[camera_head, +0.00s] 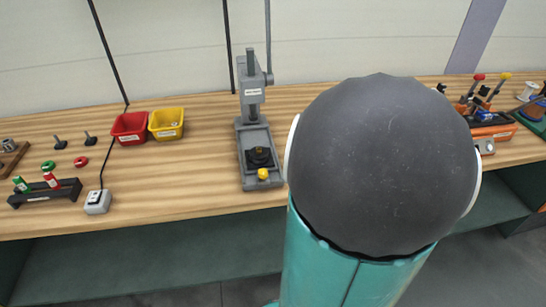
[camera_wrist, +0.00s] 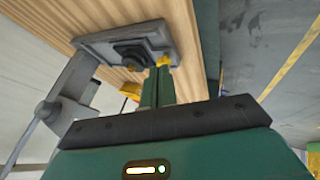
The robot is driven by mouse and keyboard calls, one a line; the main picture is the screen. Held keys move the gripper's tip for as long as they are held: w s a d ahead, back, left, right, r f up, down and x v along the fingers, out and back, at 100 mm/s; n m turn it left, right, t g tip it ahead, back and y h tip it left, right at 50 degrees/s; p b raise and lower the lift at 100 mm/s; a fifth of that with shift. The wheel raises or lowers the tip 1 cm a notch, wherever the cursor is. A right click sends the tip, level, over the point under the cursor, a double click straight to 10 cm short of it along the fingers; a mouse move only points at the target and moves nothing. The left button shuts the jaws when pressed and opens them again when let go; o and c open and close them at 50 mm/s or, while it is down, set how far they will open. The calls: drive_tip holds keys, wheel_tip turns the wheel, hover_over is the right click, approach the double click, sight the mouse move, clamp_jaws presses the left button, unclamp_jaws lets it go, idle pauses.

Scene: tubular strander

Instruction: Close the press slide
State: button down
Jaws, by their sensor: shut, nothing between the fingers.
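The grey press (camera_head: 251,85) stands on the wooden bench in the head view. Its slide carries a dark block (camera_head: 260,157) and has a yellow knob (camera_head: 263,174) at the front end, near the bench edge and out in front of the column. In the wrist view the slide's dark block (camera_wrist: 128,54) and the yellow knob (camera_wrist: 163,61) show again. My gripper (camera_wrist: 158,74) is shut and empty, its green fingertips close to the knob. I cannot tell whether they touch it. The gripper is hidden in the head view behind my own arm.
A red bin (camera_head: 129,127) and a yellow bin (camera_head: 166,123) stand left of the press. A small grey box (camera_head: 97,202) and a dark rack (camera_head: 45,193) are farther left. An orange device (camera_head: 492,128) is at the right. The bench immediately left of the press is clear.

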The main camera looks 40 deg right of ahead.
drive_tip(key=x, duration=0.9)
drive_tip(key=shift+s+a+f, duration=0.1)
drive_tip(key=shift+s+a, duration=0.05)
drive_tip(key=w+d, duration=0.1)
drive_tip(key=w, duration=0.2)
drive_tip(key=shift+d+f, duration=0.2)
drive_tip(key=shift+d, duration=0.2)
drive_tip(key=shift+w+d, duration=0.25)
drive_tip(key=shift+w, duration=0.05)
drive_tip(key=w+d, duration=0.2)
drive_tip(key=w, duration=0.1)
drive_tip(key=w+d, duration=0.2)
drive_tip(key=w, duration=0.1)
drive_tip(key=w+d, duration=0.3)
drive_tip(key=w, duration=0.1)
drive_tip(key=shift+w+a, duration=0.1)
drive_tip(key=shift+a, duration=0.1)
